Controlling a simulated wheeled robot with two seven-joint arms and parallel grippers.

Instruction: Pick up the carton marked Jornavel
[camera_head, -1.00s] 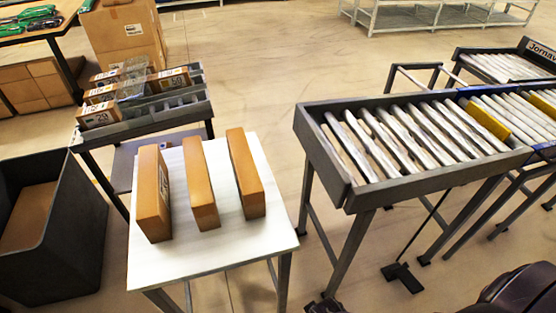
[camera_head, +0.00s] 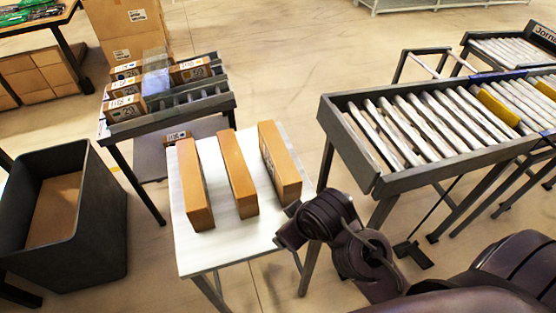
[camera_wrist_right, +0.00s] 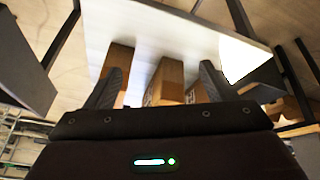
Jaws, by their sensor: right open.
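Three brown cartons stand on edge on the white table in the head view: a left carton (camera_head: 194,187), a middle carton (camera_head: 238,175) and a right carton (camera_head: 281,165). The right carton has a printed label on its left face, too small to read; no carton name is legible. My right arm comes in at the table's right front corner, beside the right carton's near end. In the right wrist view my right gripper (camera_wrist_right: 161,68) is open and empty, with cartons (camera_wrist_right: 168,78) beyond and between its fingers. My left gripper is out of view.
The white table (camera_head: 225,250) has bare room at its front. A dark bin (camera_head: 105,220) and a rack of small boxes (camera_head: 175,118) are left and behind.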

